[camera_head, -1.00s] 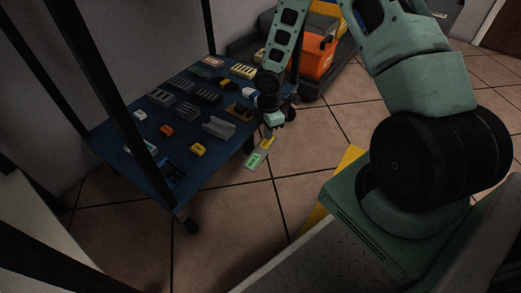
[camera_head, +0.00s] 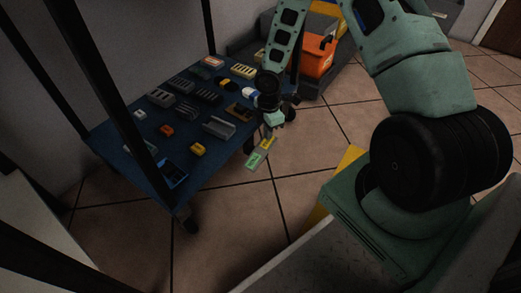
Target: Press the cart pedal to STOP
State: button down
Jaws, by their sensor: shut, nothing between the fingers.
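The cart has a blue top (camera_head: 140,172) and stands at the left on dark wheels. A small pedal (camera_head: 256,160) sticks out low at the cart's right side, over the tiled floor. Its outer part is pale green with a small mark too small to read, and its inner part is yellow. My gripper (camera_head: 267,136) points down at the pedal's inner, yellow end. It is shut and empty. Its fingertips overlap the yellow part in the picture, and I cannot tell whether they touch it.
Several small parts lie on the cart top, among them a grey block (camera_head: 218,128) and a yellow piece (camera_head: 198,149). Dark posts rise from the cart. An orange bin (camera_head: 317,58) stands behind on a dark platform. The tiled floor (camera_head: 240,215) in front is clear.

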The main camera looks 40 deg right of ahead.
jog(key=shift+f+b, duration=0.8)
jog(key=shift+f, duration=0.55)
dwell(0.5)
jog(key=shift+r, duration=0.15)
notch_tip(320, 180, up, 7)
jog(key=p, duration=0.8)
dwell(0.5)
